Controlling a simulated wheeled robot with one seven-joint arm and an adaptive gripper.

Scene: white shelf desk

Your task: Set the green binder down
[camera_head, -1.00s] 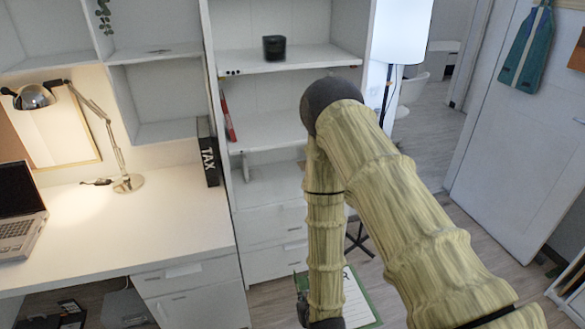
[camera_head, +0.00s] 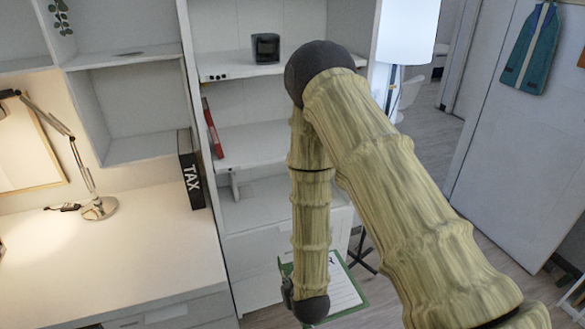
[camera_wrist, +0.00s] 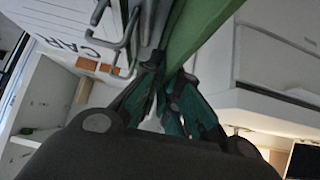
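The green binder (camera_head: 346,288) shows low in the head view, a white printed face with green edges, partly hidden behind my forearm. In the wrist view its green edge (camera_wrist: 200,28) runs up from between my fingers, beside the white face with large letters and metal rings. My gripper (camera_wrist: 168,88) is closed around the binder's edge, and the binder hangs in front of the shelf unit's lower part. In the head view my fingers are mostly hidden by my arm.
The white shelf unit (camera_head: 262,128) holds a black cup-like object (camera_head: 266,48) and a red book (camera_head: 212,128). A black TAX binder (camera_head: 190,170) stands at the right end of the desk (camera_head: 150,250), by a lamp (camera_head: 98,208). A floor lamp (camera_head: 405,35) stands right.

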